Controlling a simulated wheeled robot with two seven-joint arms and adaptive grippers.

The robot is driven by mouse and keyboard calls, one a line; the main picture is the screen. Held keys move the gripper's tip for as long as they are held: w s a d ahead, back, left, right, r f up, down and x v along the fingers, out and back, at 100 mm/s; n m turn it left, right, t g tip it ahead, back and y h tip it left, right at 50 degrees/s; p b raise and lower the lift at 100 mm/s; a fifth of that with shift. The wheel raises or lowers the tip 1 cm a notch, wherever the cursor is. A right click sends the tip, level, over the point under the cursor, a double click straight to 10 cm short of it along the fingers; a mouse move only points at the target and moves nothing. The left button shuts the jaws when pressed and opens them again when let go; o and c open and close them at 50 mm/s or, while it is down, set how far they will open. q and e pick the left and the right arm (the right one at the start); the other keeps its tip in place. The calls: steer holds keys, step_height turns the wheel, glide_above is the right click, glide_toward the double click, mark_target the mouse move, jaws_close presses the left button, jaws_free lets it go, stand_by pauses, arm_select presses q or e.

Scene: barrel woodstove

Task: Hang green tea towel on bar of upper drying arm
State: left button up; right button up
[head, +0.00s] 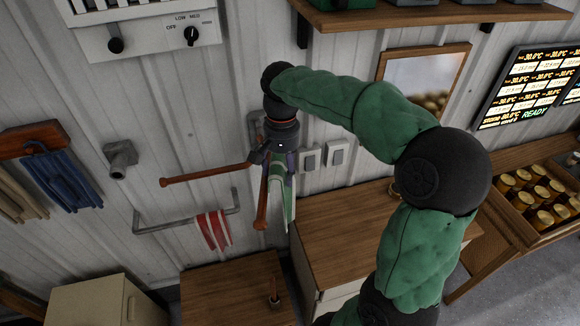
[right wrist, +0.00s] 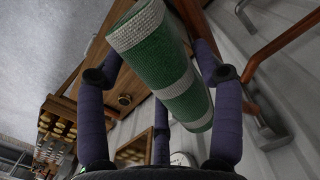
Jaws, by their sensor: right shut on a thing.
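The green and white striped tea towel (head: 281,196) hangs from my right gripper (head: 280,158) in the head view, close to the wall. Two copper-coloured drying arms show in the head view: one (head: 208,173) reaches left, and the other (head: 262,208) points down beside the towel. A copper-coloured bar (right wrist: 290,42) also shows right of the towel in the right wrist view. The mount behind my gripper is partly hidden. My left gripper is out of view.
A grey wall rail (head: 165,228) holds a red and white towel (head: 213,231) below the left-reaching arm. A wooden-topped cabinet (head: 335,235) stands below and right of the held towel. Light switches (head: 310,158) are close on the wall. A shelf (head: 395,14) juts out above.

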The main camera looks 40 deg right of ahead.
step_height(320, 180, down, 7)
steer(key=w+a+b, duration=0.2)
steer(key=b, duration=0.2)
steer(key=shift+w+a+f, duration=0.2)
steer(key=shift+w, duration=0.1)
stand_by(0.7)
steer(key=o, duration=1.7)
steer(key=shift+r, duration=0.1)
steer(key=r, duration=1.1)
steer(key=shift+w+d+r, duration=0.3)
steer(key=shift+d+r, duration=0.1)
steer(key=shift+f, duration=0.1)
